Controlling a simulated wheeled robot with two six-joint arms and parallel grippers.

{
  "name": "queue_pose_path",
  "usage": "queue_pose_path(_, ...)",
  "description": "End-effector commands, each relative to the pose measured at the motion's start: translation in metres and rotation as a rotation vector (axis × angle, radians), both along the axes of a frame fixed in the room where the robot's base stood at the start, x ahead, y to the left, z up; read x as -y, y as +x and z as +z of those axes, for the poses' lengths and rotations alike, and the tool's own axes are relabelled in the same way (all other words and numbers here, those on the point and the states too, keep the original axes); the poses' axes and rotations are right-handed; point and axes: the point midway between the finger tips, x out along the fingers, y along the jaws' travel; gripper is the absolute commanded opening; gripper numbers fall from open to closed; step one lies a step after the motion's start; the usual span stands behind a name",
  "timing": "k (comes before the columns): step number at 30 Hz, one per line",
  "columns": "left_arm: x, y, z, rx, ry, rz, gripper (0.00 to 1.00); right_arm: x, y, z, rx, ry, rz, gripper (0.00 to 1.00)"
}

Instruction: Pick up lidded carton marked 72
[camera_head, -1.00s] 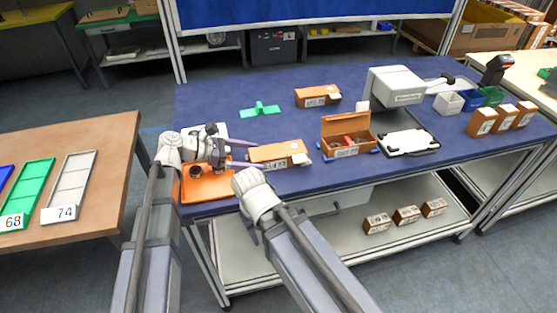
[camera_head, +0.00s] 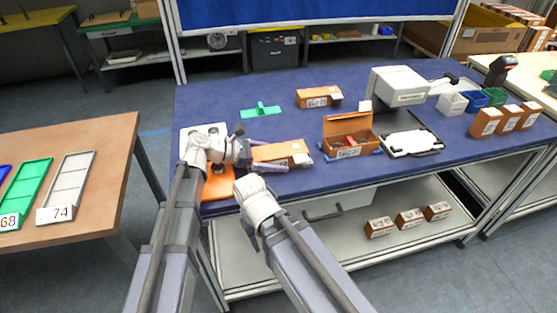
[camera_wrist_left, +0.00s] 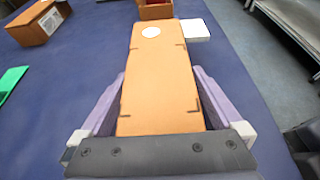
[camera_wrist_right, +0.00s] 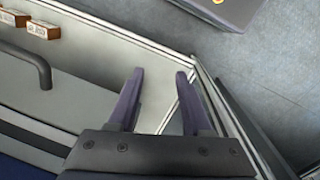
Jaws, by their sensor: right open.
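A closed orange-brown carton (camera_head: 278,152) lies near the front of the blue table; its label is too small to read surely. In the left wrist view its plain top (camera_wrist_left: 158,85) has a white round spot, and a white tab sticks out at its far end. My left gripper (camera_wrist_left: 159,72) is open around it, one finger along each long side, close to the walls. My right gripper (camera_wrist_right: 160,72) is open and empty, pointing down past the table's front edge. Other brown cartons are a closed one (camera_head: 318,97) farther back and an open one (camera_head: 347,137) to the right.
A green holder (camera_head: 260,111) stands behind the carton, and an orange tray (camera_head: 217,187) lies under my left arm. A white-and-black pad (camera_head: 411,143) and a large grey device (camera_head: 398,85) stand right. Small boxes (camera_head: 410,217) sit on the lower shelf.

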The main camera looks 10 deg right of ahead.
Motion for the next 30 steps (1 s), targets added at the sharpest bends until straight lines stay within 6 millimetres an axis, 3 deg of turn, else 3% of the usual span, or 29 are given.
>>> queue_pose_path(2, -0.0002, -0.0001, 0.0002, 0.000, 0.000, 0.000, 0.92, 0.0000, 0.0000, 0.0002, 0.000, 0.000, 0.000, 0.50)
queue_pose_path(20, -0.0005, -0.0001, 0.0002, 0.000, 0.000, 0.000, 0.25, 0.0000, 0.0000, 0.0002, 0.000, 0.000, 0.000, 0.50)
queue_pose_path(30, -0.0003, -0.0001, 0.0031, 0.000, -0.001, 0.000, 0.23, 0.0000, 0.0000, 0.0029, 0.000, 0.000, 0.000, 0.50)
